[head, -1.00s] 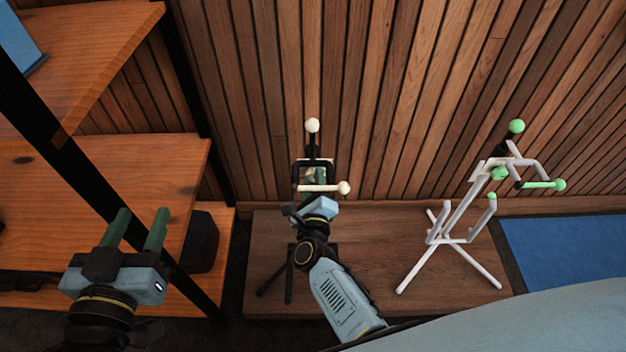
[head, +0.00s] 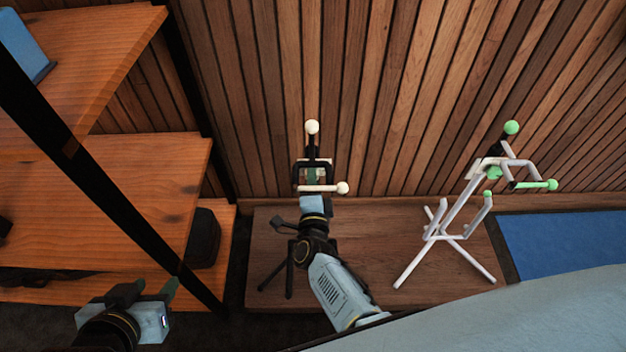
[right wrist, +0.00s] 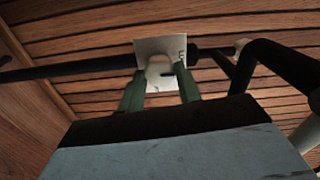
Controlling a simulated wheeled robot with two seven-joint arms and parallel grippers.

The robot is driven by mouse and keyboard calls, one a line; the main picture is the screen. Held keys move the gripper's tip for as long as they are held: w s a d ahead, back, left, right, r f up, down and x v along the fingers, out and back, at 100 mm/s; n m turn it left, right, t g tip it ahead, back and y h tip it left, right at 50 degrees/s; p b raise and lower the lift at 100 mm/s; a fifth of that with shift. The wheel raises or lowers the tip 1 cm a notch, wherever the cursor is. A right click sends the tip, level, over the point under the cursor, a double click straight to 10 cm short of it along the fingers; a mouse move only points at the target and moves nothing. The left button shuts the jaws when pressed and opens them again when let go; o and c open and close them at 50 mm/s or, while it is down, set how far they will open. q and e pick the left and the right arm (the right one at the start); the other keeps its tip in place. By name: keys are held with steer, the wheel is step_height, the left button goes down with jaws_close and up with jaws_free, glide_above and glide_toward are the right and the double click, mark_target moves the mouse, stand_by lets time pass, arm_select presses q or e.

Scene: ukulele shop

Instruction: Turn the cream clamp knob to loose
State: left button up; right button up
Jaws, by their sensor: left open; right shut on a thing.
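The cream clamp knob (right wrist: 159,68) sits between the green fingers of my right gripper (right wrist: 160,75) in the right wrist view, in front of a pale plate (right wrist: 147,47) with a dark mark at its right. My right gripper is shut on the knob. In the head view my right gripper (head: 312,178) reaches up to the dark stand (head: 313,145) with cream ball ends, and the knob is hidden there. My left gripper (head: 148,290) is open and empty at the lower left, well away from the stand.
A white stand with green ends (head: 447,228) stands to the right on the wooden platform (head: 375,265). A wooden shelf (head: 120,190) with a black post fills the left. A slatted wall (head: 400,90) rises behind. A blue mat (head: 560,245) lies at the right.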

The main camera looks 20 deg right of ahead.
arm_select(q)
steer(key=shift+s+a+f+g, duration=0.2)
steer(key=shift+s+f+g, duration=0.1)
steer(key=shift+s, duration=0.1)
arm_select(e)
steer(key=shift+n, duration=0.4)
steer(key=o, duration=1)
steer(key=shift+c, duration=0.2)
arm_select(q)
steer(key=s+a+f+g+y+p, duration=0.2)
steer(key=s+a+f+g+p, duration=0.1)
steer(key=s+a+f+g, duration=0.1)
step_height(320, 180, down, 4)
steer(key=shift+s+r+g+p, duration=0.2)
steer(key=shift+s+g+p, duration=0.3)
steer(key=shift+s, duration=0.65)
arm_select(e)
steer(key=v, duration=1.3)
steer(key=shift+s, duration=0.2)
